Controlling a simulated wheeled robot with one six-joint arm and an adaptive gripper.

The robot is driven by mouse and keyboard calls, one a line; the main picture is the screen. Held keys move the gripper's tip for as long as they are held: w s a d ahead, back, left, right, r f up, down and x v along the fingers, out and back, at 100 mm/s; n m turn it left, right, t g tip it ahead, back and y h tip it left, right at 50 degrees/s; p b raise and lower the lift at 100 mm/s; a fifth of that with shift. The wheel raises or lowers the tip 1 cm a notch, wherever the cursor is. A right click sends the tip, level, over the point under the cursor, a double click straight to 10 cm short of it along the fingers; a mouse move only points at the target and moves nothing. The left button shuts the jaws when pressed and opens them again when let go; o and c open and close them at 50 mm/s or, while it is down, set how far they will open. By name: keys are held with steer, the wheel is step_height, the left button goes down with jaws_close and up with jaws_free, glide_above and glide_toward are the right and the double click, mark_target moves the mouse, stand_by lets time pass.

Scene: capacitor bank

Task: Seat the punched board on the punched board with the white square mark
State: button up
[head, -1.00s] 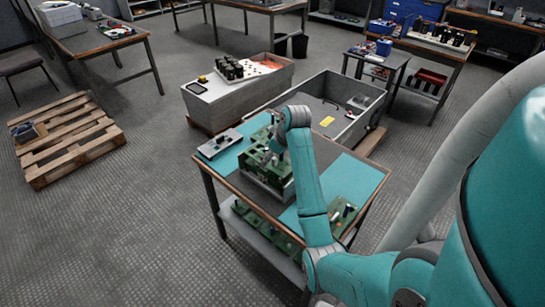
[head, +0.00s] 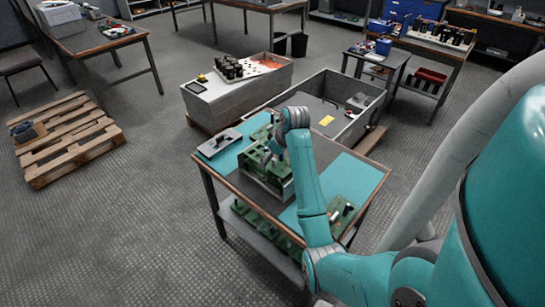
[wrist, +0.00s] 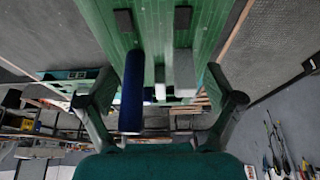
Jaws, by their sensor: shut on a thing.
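My gripper (wrist: 157,80) is shut on a green punched board (wrist: 204,30); one finger stands at each side of it in the wrist view. The board carries a dark blue cylinder, a grey block and small black parts. In the head view my gripper (head: 268,154) points down over green boards in a grey holder (head: 266,184) on the worktable. My wrist and arm cover part of them. I cannot tell the held board from the one below it, nor whether they touch. No white square mark can be made out.
The worktable has a teal mat (head: 361,176). A flat grey unit (head: 219,142) lies at its left corner, and a green board (head: 341,213) with parts lies at the right. More boards sit on the lower shelf. A large grey bin (head: 347,98) stands close behind.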

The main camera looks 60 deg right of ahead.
steer(key=shift+f, duration=0.9)
stand_by(0.8)
steer(key=o, duration=1)
steer(key=shift+c, duration=0.2)
steer(key=shift+v, duration=3.75)
steer(key=shift+s+a+f, duration=0.1)
steer(key=shift+s+a, duration=0.05)
